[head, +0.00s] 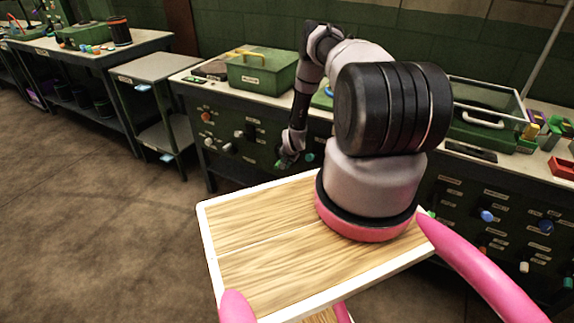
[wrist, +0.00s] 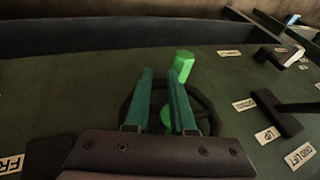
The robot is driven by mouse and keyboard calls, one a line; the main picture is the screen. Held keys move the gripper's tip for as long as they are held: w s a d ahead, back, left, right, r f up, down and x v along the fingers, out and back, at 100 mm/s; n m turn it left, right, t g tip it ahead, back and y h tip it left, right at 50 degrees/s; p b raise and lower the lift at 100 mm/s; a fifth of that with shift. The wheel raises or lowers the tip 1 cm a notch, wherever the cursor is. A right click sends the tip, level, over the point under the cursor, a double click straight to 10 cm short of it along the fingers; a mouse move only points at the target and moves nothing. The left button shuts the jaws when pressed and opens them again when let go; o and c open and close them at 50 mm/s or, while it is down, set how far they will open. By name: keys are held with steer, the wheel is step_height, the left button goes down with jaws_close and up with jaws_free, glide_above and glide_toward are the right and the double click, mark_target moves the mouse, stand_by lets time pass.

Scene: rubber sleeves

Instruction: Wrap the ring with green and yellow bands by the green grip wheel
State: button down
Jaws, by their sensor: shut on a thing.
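My gripper (wrist: 162,75) has two dark green fingers, shut on the green grip wheel (wrist: 206,103) in the wrist view. The wheel is dark and round, on a green panel, with a bright green grip (wrist: 184,66) standing up just right of the fingertips. More bright green shows between the fingers; the exact contact is partly hidden by the fingers and the gripper body. In the head view my gripper (head: 289,158) is small, low at the front of the green bench. I cannot make out a ring with green and yellow bands in either view.
Labelled plates and a dark lever (wrist: 283,113) are right of the wheel. In the head view, a green box (head: 262,75) stands on the bench and a glass-sided case (head: 487,98) at right. A grey side table (head: 155,68) stands left. Brown floor is open at left.

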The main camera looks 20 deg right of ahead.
steer(key=shift+s+d+f, duration=0.1)
steer(key=shift+s+f, duration=0.3)
steer(key=shift+f, duration=0.35)
steer(key=shift+w+a+f, duration=0.25)
steer(key=shift+w+f, duration=0.1)
steer(key=shift+w, duration=0.25)
steer(key=shift+r, duration=0.1)
steer(key=v, duration=1)
steer(key=shift+r, duration=0.35)
